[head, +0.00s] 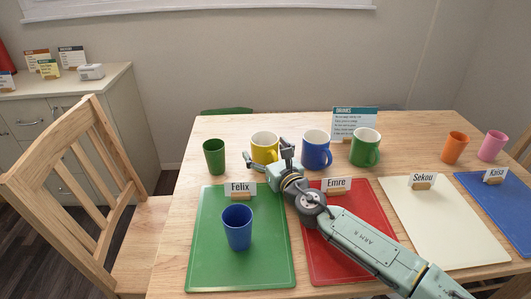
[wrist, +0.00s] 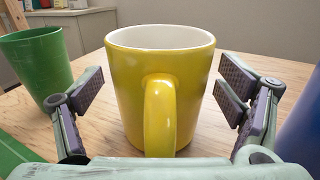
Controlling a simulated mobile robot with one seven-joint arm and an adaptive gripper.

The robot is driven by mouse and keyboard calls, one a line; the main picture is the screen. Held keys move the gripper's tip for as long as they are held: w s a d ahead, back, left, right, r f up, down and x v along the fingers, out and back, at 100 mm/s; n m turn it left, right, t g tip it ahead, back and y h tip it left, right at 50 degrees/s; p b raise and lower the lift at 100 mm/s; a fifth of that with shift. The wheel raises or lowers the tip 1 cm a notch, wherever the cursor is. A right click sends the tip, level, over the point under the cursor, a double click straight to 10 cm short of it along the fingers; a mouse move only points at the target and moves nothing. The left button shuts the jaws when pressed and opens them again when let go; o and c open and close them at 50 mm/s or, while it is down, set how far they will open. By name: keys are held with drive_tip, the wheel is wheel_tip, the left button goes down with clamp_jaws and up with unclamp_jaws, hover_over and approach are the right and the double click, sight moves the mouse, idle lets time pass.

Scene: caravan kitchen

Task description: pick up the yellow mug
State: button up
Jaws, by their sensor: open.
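The yellow mug (head: 264,146) stands upright on the wooden table, behind the green placemat. In the head view my gripper (head: 268,156) is in front of it and hides its lower part. In the wrist view the yellow mug (wrist: 160,85) fills the middle, with its white inside showing at the rim and its handle facing my gripper. My gripper (wrist: 165,100) is open, with one finger on each side of the mug. A gap shows between each finger pad and the mug wall.
A green cup (head: 214,156) stands left of the mug, and a blue mug (head: 316,149) stands close on its right. A green mug (head: 365,147) is further right. A blue cup (head: 237,227) stands on the green placemat (head: 205,265). A name card, Felix (head: 240,189), stands in front.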

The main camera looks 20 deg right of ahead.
drive_tip(key=shift+c, duration=0.5)
drive_tip(key=c, duration=1.4)
drive_tip(key=shift+r, duration=0.1)
drive_tip(key=shift+c, duration=0.2)
